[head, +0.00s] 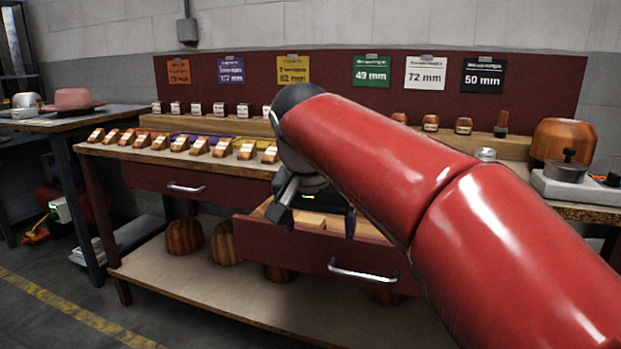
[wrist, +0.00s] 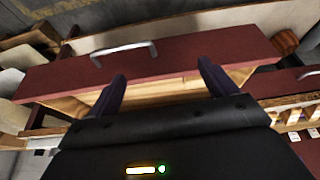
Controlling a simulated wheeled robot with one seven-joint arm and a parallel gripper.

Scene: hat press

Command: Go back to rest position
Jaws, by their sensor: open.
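My gripper (head: 317,218) is open and hangs over the open right drawer (head: 312,252) of the workbench. In the wrist view the two dark fingers of my gripper (wrist: 163,92) stand apart with nothing between them. The red drawer front (wrist: 185,55) and its metal handle (wrist: 124,47) lie beyond the fingertips there. Pale wooden pieces show inside the drawer in the head view, partly hidden by my gripper. My red arm covers the right middle of the bench.
The left drawer (head: 185,183) is shut. Several wooden blocks (head: 223,147) stand in a row on the bench top. Large wooden hat forms (head: 184,237) sit on the lower shelf. A pink hat (head: 72,99) lies on the left table. The floor in front is clear.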

